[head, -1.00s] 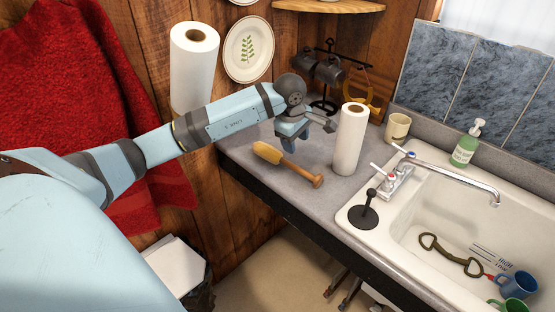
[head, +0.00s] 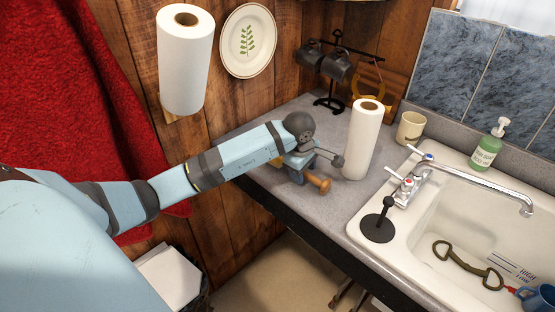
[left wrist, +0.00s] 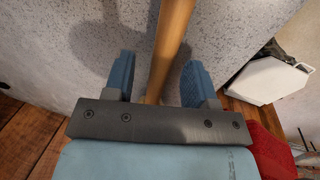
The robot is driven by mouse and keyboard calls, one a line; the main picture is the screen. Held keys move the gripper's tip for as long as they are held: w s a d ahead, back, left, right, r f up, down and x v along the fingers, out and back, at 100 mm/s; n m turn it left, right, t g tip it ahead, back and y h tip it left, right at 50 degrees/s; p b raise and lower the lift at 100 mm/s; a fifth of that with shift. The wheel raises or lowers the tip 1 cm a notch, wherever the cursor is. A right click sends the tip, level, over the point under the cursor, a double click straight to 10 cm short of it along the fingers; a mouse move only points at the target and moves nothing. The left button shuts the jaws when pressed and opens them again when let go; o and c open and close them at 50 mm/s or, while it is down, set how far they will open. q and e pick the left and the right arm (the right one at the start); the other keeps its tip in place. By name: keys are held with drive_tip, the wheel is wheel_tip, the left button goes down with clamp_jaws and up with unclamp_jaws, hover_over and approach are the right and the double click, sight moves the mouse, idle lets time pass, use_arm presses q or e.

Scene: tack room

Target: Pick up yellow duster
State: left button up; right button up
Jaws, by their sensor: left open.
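The yellow duster lies on the grey counter (head: 262,184). Its wooden handle end (head: 319,184) shows just past my left gripper, and its yellow head is mostly hidden behind my arm. My left gripper (head: 298,172) is low over the duster, beside the standing paper roll. In the left wrist view the wooden handle (left wrist: 172,45) runs between the two open blue fingers (left wrist: 158,78), with a gap on each side. My right gripper is not in view.
A paper towel roll (head: 362,140) stands on the counter close right of my gripper. A mug rack (head: 329,75) stands behind. The sink (head: 415,225) with its faucet and a black plunger-like stand (head: 378,225) lies to the right. Another roll (head: 185,62) hangs on the wall.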

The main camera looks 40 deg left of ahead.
use_arm(q)
drive_tip(key=shift+f, duration=0.45)
drive_tip(key=shift+d+r, duration=0.1)
clamp_jaws()
drive_tip(key=shift+r, duration=0.1)
